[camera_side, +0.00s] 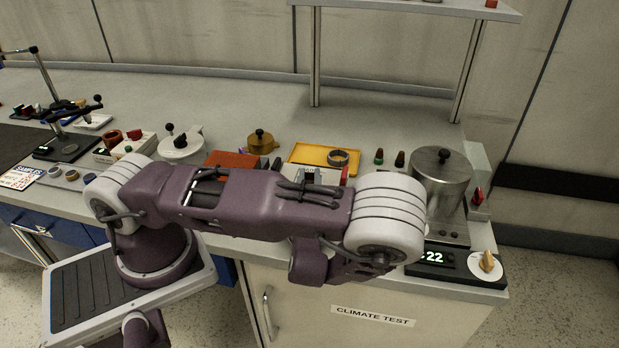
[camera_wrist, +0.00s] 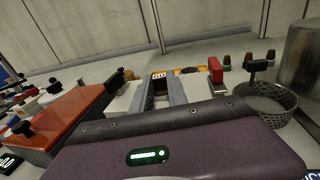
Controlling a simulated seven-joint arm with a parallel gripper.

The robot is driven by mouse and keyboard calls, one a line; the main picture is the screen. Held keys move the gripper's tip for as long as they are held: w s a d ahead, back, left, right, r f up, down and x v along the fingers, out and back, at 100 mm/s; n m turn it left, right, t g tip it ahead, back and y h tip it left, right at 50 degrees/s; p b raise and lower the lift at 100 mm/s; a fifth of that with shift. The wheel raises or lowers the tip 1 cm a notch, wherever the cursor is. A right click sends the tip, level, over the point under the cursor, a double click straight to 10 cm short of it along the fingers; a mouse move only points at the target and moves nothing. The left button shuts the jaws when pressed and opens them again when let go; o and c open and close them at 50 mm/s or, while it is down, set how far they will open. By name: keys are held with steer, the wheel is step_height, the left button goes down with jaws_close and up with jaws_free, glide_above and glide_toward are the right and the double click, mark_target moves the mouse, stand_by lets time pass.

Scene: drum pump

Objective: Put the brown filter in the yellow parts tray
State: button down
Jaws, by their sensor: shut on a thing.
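The yellow parts tray (camera_side: 299,154) lies on the bench in the middle of the side view, with a dark ring in it. A small yellow strip of it (camera_wrist: 187,71) shows beyond my gripper in the wrist view. My gripper (camera_wrist: 162,90) points towards the tray, its two grey fingers close together around a small dark thing. That thing is mostly hidden, so I cannot tell whether it is the brown filter. In the side view my arm hides most of my gripper. Small brown-topped pieces (camera_wrist: 248,60) stand right of the tray.
A metal pot (camera_side: 440,180) stands at the right, with a wire basket (camera_wrist: 270,103) near it in the wrist view. An orange-red box (camera_wrist: 68,115) is at the left. A brass-coloured lidded pot (camera_side: 260,144) stands left of the tray. The bench behind the tray is clear.

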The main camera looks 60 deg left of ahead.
steer(key=shift+f, duration=0.1)
steer(key=c, duration=1.3)
jaws_free()
steer(key=shift+f, duration=0.1)
steer(key=shift+s+d, duration=0.15)
steer(key=shift+d, duration=0.2)
steer(key=v, duration=0.6)
steer(key=shift+w+d, duration=0.15)
steer(key=shift+w, duration=0.1)
steer(key=s+d+r+n+g+h, duration=0.2)
steer(key=s+r+n+g+h, duration=0.6)
steer(key=n, duration=1.3)
steer(key=s+r+h, duration=0.3)
steer(key=s+r, duration=0.3)
steer(key=r, duration=0.1)
steer(key=shift+g+h, duration=0.4)
steer(key=d+r+n+t+h, duration=0.1)
steer(key=d+r+n+t, duration=0.1)
steer(key=r+t, duration=0.1)
steer(key=s+d+r+n+t+h, duration=0.1)
steer(key=r, duration=0.1)
steer(key=shift+d+r+n+t+h, duration=0.1)
steer(key=shift+r+n+t+h, duration=0.2)
steer(key=shift+n, duration=0.1)
steer(key=shift+c, duration=0.2)
